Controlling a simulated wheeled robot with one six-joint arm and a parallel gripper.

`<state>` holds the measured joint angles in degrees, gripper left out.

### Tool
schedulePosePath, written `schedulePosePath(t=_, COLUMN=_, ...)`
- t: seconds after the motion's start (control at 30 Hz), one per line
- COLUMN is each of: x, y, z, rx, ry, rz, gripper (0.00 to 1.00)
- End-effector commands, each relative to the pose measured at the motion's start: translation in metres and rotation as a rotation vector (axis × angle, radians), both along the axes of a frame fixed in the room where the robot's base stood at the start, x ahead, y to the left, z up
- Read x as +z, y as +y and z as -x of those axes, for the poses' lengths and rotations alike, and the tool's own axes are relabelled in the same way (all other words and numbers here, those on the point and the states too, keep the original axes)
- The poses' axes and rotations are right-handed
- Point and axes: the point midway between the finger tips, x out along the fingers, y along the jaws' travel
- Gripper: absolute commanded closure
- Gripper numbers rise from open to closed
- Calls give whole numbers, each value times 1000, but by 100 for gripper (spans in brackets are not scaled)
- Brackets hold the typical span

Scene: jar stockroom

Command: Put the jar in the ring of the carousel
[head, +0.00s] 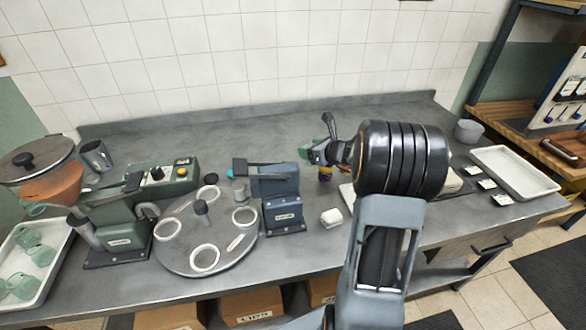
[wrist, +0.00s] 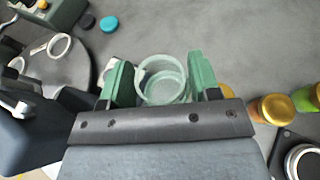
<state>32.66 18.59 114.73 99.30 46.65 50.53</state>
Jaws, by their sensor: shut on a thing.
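My gripper (wrist: 161,72) has green fingers shut on a pale green glass jar (wrist: 163,88). The jar is open-topped and looks empty, and it is clear of the carousel. In the head view my gripper (head: 320,153) is above the bench, right of the carousel, and its own arm hides part of it; the jar is hard to make out there. The grey round carousel (head: 178,252) lies on the bench with several white rings, one of them at the right (head: 244,216). Part of the carousel (wrist: 77,72) and one ring (wrist: 59,45) show at the wrist view's left.
A blue-grey press (head: 284,205) stands between the carousel and my gripper. A green machine (head: 125,235) stands left of the carousel. A white tray (head: 28,283) holds green jars. A white block (head: 331,217) and lidded jars (wrist: 273,108) are nearby. An empty white tray (head: 515,170) lies right.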

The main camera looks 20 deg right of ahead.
Motion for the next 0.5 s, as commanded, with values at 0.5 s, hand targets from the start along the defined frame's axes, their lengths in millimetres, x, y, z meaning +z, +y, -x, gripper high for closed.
schedulePosePath(t=0.5, x=-66, y=6, z=-107, rx=2, ry=3, rz=-2, gripper=69)
